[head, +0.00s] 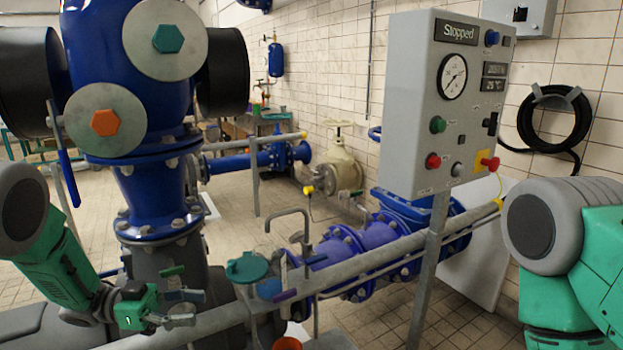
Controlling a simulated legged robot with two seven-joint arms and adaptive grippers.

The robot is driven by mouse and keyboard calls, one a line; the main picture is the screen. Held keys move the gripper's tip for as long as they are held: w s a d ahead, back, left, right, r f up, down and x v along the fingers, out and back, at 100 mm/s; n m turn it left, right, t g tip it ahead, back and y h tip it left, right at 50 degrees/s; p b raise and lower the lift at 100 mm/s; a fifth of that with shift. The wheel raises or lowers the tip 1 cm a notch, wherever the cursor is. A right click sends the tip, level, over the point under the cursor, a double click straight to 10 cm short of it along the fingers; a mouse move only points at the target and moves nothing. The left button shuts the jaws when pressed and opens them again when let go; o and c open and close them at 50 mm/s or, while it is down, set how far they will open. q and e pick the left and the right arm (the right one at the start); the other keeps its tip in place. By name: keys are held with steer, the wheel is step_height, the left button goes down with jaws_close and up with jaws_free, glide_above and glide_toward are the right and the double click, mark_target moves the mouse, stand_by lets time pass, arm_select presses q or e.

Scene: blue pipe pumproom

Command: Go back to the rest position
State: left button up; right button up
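My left arm comes in from the left edge, and my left gripper (190,307) is at the lower left. Its two grey fingers are apart, with nothing seen between them. It is in front of the grey base of the big blue pump (165,205), close to the grey rail; I cannot tell whether it touches either. My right arm stands at the right edge, where its green and grey links show. My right gripper is out of view.
A grey control box (462,110) reading "Stopped" stands on a post (430,270) at right of centre. A grey rail (350,262) crosses the front. Blue pipes (365,240) run behind it. A black hose coil (553,118) hangs on the tiled wall. Tiled floor (250,235) shows clear behind.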

arm_select(q)
step_height(320, 180, down, 10)
steer(key=d+n+t+y, duration=0.1)
steer(key=n+t+y, duration=0.4)
steer(key=n+t, duration=0.35)
steer(key=s+f+n+y, duration=0.5)
steer(key=s+f+y, duration=0.2)
steer(key=f, duration=0.2)
steer(key=s+a+f+n+g+y, duration=0.1)
steer(key=s+a+g+y, duration=0.1)
steer(key=s, duration=0.6)
steer(key=s+a+f+n+g+y, duration=0.1)
steer(key=s+a+g+y, duration=0.1)
steer(key=s, duration=0.7)
steer(key=s+a+f+n+g+y, duration=0.1)
steer(key=s+g, duration=0.3)
steer(key=s, duration=0.4)
steer(key=shift+s+a+f+n+y, duration=0.15)
steer(key=shift+a+f+n+y, duration=0.2)
steer(key=shift+a+f+y, duration=0.25)
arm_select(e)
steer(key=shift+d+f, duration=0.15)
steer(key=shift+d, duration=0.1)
